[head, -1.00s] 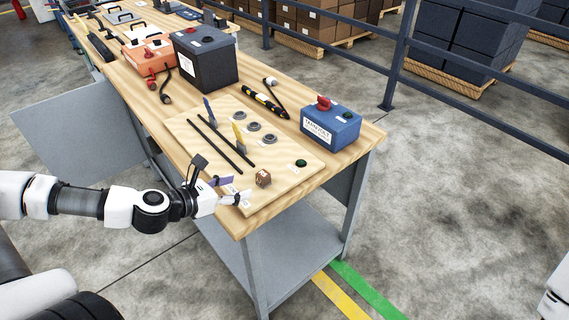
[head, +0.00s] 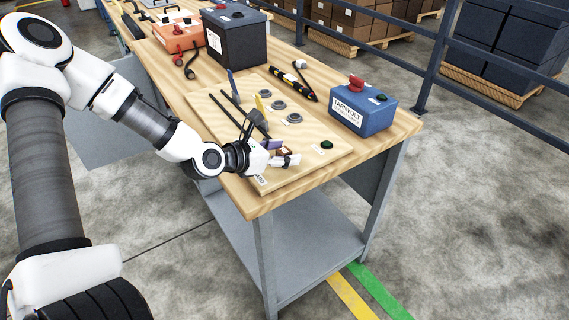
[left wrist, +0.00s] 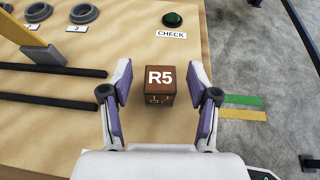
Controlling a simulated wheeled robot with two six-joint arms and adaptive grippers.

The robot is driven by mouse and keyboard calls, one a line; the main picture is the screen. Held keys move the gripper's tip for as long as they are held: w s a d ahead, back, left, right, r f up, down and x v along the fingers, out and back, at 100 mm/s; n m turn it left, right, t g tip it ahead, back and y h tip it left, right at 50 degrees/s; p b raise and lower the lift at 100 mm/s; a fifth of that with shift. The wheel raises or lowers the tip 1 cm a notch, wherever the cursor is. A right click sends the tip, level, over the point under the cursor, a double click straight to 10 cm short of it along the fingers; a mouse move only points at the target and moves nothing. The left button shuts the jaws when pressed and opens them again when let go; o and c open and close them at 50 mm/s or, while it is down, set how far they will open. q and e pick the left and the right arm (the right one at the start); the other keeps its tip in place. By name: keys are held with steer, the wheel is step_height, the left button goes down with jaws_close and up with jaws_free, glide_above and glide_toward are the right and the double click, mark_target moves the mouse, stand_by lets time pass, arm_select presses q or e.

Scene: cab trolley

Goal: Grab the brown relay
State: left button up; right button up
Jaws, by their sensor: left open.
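The brown relay (left wrist: 160,82) is a small cube marked R5 on its top. In the left wrist view it stands on the light wooden board (left wrist: 60,130), between the fingers of my left gripper (left wrist: 161,92). The fingers are open, with a gap on either side of the relay. In the head view my left gripper (head: 279,154) is low over the board's front part, and the relay (head: 286,151) is partly hidden by it. My right gripper is in neither current view.
The board carries black rails (left wrist: 50,70), round grey sockets (head: 294,118) and a green button (head: 326,145) labelled CHECK. A blue box (head: 362,108) with a red knob stands behind right. A black box (head: 236,40) stands farther back. The bench edge is close by.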

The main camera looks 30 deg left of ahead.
arm_select(q)
steer(key=shift+w+d+f, duration=0.15)
steer(key=shift+w, duration=0.05)
steer(key=shift+s, duration=0.1)
jaws_close()
steer(key=shift+r, duration=0.2)
